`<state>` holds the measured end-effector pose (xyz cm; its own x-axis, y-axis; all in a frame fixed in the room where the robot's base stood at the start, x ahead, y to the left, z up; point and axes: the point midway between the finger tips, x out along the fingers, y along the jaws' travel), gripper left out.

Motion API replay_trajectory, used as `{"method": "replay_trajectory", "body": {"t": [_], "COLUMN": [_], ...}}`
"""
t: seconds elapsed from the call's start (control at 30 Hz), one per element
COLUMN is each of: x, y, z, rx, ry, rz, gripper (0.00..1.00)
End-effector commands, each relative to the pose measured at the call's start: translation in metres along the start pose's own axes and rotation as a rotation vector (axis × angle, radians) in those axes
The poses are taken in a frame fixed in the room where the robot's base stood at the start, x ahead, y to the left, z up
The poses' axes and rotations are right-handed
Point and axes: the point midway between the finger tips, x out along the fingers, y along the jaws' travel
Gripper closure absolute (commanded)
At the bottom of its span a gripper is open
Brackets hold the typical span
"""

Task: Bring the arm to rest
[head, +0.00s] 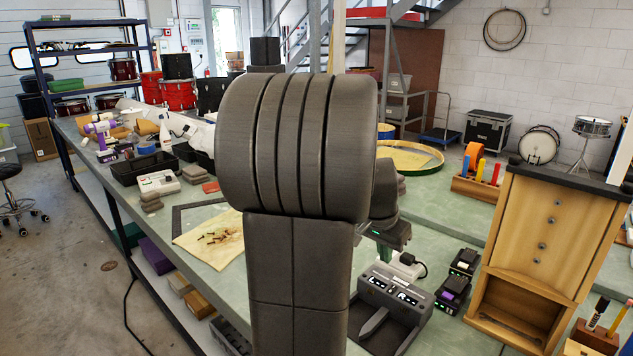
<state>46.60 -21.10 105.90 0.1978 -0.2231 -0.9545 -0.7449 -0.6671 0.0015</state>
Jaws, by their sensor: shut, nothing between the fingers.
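My arm fills the middle of the head view, with a large dark ribbed joint and an upright link close to the camera. My gripper (384,250) shows only in part, just right of that link. It is shut and empty, pointing down above the green bench top (440,243). The near link hides much of the wrist and the bench behind it.
Below the gripper are a dark device with a small display (395,300) and black battery chargers (456,287). A wooden cabinet (545,240) stands at right. A stained sheet (210,238), a black tray (143,165) and a white device (158,184) lie at left.

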Motion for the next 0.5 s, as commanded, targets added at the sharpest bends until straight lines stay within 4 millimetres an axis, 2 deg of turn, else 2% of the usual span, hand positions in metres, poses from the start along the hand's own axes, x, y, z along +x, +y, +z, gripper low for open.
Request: {"method": "replay_trajectory", "body": {"t": [0.43, 0.5], "x": [0.074, 0.071], "y": [0.001, -0.001], "z": [-0.015, -0.015], "rx": [0.0, 0.003], "ry": [-0.003, -0.022], "rz": [0.003, 0.0], "gripper": [1.0, 1.0]}}
